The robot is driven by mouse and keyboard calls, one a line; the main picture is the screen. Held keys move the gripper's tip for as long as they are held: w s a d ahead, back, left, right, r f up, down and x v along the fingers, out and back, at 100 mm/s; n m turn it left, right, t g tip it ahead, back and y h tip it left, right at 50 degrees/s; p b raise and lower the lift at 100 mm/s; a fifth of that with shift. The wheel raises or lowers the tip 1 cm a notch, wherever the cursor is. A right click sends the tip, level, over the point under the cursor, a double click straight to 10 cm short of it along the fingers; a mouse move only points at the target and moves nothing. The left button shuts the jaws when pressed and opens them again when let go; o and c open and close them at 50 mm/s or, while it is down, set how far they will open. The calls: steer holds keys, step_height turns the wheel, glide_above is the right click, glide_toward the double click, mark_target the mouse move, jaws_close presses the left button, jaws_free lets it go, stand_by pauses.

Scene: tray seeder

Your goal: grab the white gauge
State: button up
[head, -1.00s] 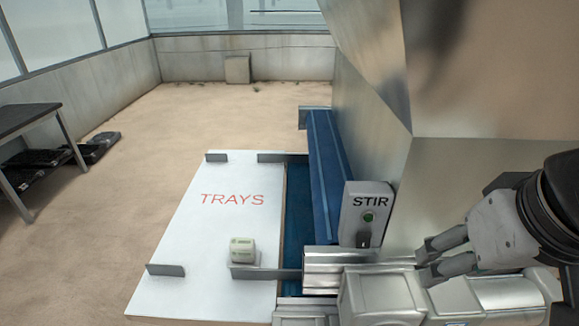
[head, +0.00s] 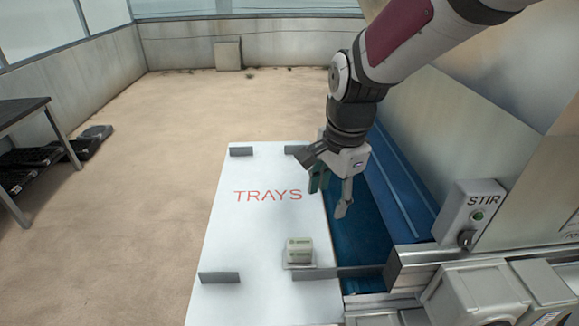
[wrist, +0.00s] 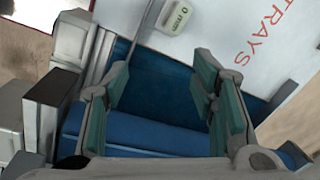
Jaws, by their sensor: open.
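The white gauge (head: 299,250) is a small pale block standing on the white board marked TRAYS, near its right edge and close to a grey guide bar. In the wrist view the gauge (wrist: 177,17) is at the top, with "0 mm" printed on it. My gripper (head: 329,199) is open and empty, pointing down above the blue belt beside the board. It is farther back than the gauge and a little to its right, apart from it. The spread fingers also show in the wrist view (wrist: 162,75), with the gauge beyond their tips.
The white TRAYS board (head: 225,245) has short grey upright stops (head: 219,277) at its edges. The blue belt (head: 358,235) runs along its right. A STIR switch box (head: 471,215) and metal housing stand at right. A dark table (head: 20,115) is at far left; open floor lies between.

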mark_target(299, 251)
steer(key=w+a+f+m, duration=0.1)
steer(key=f, duration=0.5)
steer(key=w+a+f+m, duration=0.2)
steer(key=f, duration=0.4)
steer(key=w+a+f+m+g, duration=0.1)
steer(key=a+f+m, duration=0.1)
steer(key=f, duration=0.4)
steer(key=shift+w+f+h, duration=0.3)
steer(key=shift+f, duration=0.1)
steer(key=shift+w+f, duration=0.2)
steer(key=shift+f, duration=2.6)
steer(key=shift+c, duration=0.6)
jaws_close()
